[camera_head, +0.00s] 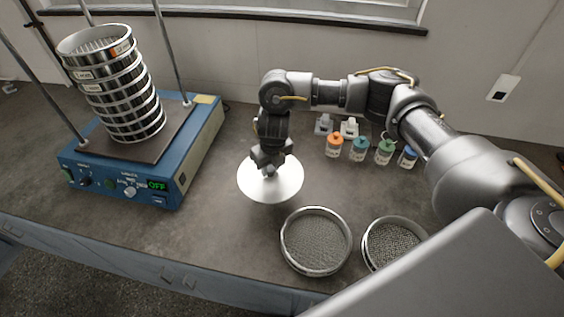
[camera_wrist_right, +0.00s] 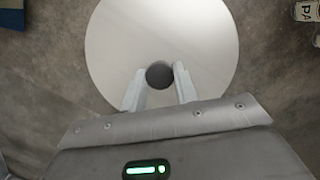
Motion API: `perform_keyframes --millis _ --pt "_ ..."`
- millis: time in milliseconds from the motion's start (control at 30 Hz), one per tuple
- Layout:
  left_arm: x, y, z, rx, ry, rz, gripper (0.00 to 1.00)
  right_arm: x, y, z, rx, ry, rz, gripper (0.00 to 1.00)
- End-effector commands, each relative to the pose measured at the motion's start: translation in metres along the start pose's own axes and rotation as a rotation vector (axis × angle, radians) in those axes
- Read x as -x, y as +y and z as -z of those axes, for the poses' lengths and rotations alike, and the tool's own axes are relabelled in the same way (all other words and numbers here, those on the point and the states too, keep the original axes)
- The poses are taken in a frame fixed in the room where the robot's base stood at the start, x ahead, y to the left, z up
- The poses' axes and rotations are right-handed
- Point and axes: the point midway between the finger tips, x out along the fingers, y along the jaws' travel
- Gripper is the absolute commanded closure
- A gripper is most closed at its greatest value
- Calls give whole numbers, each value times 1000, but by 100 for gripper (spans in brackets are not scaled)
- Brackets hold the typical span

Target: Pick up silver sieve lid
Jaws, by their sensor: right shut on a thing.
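The silver sieve lid (camera_head: 287,186) is a pale round disc near the middle of the bench in the head view. My right gripper (camera_head: 269,171) is above its centre, pointing down. In the right wrist view the lid (camera_wrist_right: 190,45) fills the upper middle, with a dark round knob (camera_wrist_right: 159,75) at its centre. My right gripper's two fingers (camera_wrist_right: 160,78) are on either side of the knob and shut on it. I cannot tell whether the lid touches the bench. My left gripper is not in view.
A blue sieve shaker (camera_head: 190,165) with a tall sieve stack (camera_head: 115,85) stands at the left. Two loose mesh sieves (camera_head: 316,241) (camera_head: 392,243) lie at the front right. Several small capped bottles (camera_head: 359,149) stand behind. Bare bench lies between shaker and lid.

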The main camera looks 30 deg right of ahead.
Motion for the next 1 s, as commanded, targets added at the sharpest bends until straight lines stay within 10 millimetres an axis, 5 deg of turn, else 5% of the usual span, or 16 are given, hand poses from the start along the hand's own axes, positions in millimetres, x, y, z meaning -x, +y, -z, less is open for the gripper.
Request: perform_keyframes --millis 233,667,867,1000 --pt "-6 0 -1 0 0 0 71 17 35 8 3 -2 0 97" --pt "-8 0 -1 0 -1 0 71 25 50 12 45 0 -7 97" --pt "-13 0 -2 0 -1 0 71 37 75 17 391 -4 -58 97" --pt "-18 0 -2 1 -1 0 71 49 100 26 786 -4 -116 97"
